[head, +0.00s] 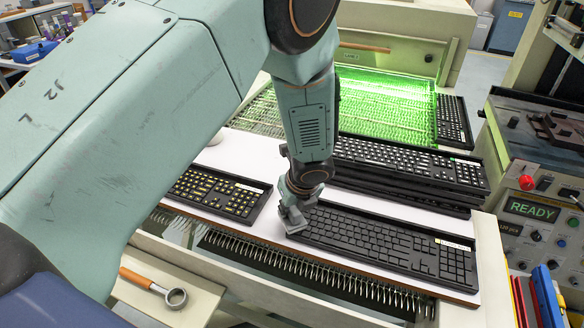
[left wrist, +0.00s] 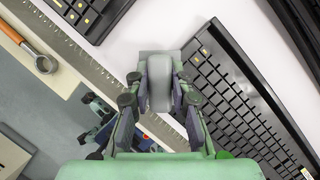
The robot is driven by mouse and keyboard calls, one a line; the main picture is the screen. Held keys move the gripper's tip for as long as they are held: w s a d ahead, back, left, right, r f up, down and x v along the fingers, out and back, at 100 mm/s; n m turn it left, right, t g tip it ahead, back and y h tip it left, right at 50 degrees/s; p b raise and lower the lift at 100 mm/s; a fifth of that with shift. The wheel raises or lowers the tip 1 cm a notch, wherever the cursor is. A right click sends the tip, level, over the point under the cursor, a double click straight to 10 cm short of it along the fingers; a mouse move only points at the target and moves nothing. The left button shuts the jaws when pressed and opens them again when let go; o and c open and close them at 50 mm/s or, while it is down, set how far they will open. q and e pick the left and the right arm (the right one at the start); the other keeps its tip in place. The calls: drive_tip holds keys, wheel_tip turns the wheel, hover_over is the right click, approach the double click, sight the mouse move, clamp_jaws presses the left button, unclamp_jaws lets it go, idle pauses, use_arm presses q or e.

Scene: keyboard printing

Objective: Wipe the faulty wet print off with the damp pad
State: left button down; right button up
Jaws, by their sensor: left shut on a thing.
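My left gripper (head: 298,203) is shut on a grey pad (left wrist: 160,84), which shows between its fingers in the left wrist view. In the head view the gripper is low over the left end of a black keyboard (head: 385,245) on a white board. The keyboard also shows right of the pad in the left wrist view (left wrist: 245,105). A few yellow marks show on its keys near the pad; most other keys look blank. I cannot tell whether the pad touches the keys. My right gripper is not in view.
A keyboard with yellow legends (head: 215,196) lies to the left. A stack of keyboards with white legends (head: 410,165) stands behind. Farther back is a green-lit bed (head: 385,105). A panel reading READY (head: 530,209) is at right. An orange-handled tool (head: 160,288) lies front left.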

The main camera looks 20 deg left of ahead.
use_arm(q)
wheel_tip(320, 180, up, 2)
drive_tip(key=shift+w+a+r+p, duration=0.1)
drive_tip(key=shift+r+p, duration=0.05)
drive_tip(key=shift+p, duration=0.15)
drive_tip(key=shift+d+r+p, duration=0.9)
drive_tip(key=shift+r+p, duration=0.05)
drive_tip(key=shift+p, duration=0.05)
drive_tip(key=shift+r+p, duration=0.35)
drive_tip(key=shift+a+r+p, duration=0.6)
drive_tip(key=shift+r+p, duration=0.35)
drive_tip(key=shift+p, duration=0.15)
drive_tip(key=shift+r+p, duration=0.4)
drive_tip(key=shift+d+r, duration=0.35)
drive_tip(key=shift+d, duration=0.15)
drive_tip(key=shift+a+f, duration=0.2)
drive_tip(key=shift+a, duration=0.25)
drive_tip(key=shift+d+r, duration=0.1)
drive_tip(key=shift+d, duration=0.25)
drive_tip(key=shift+a, duration=0.3)
drive_tip(key=shift+d, duration=0.25)
drive_tip(key=shift+a, duration=0.2)
